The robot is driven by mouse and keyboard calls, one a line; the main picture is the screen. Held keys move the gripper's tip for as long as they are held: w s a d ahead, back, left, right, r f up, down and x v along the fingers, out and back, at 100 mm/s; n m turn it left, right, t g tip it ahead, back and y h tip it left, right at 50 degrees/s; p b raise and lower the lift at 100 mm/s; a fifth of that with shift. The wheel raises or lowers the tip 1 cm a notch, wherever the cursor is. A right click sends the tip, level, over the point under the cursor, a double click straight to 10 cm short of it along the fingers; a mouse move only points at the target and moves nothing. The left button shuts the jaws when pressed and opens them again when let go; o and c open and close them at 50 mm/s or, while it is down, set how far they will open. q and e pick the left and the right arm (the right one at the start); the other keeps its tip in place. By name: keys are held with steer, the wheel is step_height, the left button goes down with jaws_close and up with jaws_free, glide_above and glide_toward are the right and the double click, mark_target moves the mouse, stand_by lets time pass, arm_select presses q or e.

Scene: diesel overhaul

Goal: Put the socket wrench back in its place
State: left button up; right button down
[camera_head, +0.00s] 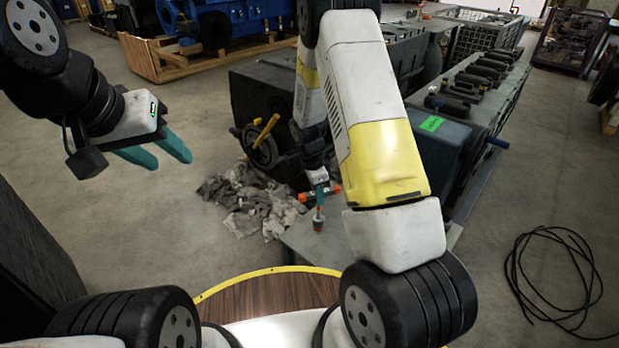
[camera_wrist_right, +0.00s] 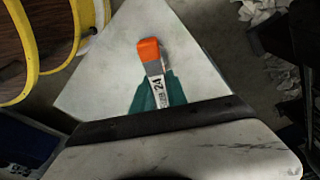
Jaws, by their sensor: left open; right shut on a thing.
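The socket wrench (camera_wrist_right: 157,86) shows in the right wrist view with an orange end and a grey-white part marked 24. My right gripper (camera_wrist_right: 158,92) is shut on it, its teal fingers on both sides of the marked part. In the head view my right gripper (camera_head: 320,192) is low over the corner of a grey surface (camera_head: 305,238), partly hidden by my own arm. Orange-red pieces show beside and below its fingers; whether the wrench touches the surface I cannot tell. My left gripper (camera_head: 152,154) is open and empty over the floor at the left. No marked place for the wrench is recognisable.
A dark engine block (camera_head: 265,95) stands behind the right gripper, with a yellow-handled part (camera_head: 265,135) on it. Crumpled grey rags (camera_head: 245,200) lie left of the surface. A black cable coil (camera_head: 555,270) lies on the floor at the right. The floor at the left is clear.

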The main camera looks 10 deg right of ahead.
steer(key=shift+f, duration=0.15)
steer(key=shift+f, duration=0.95)
steer(key=c, duration=0.7)
jaws_free()
steer(key=shift+f, duration=0.1)
steer(key=shift+r, duration=4.55)
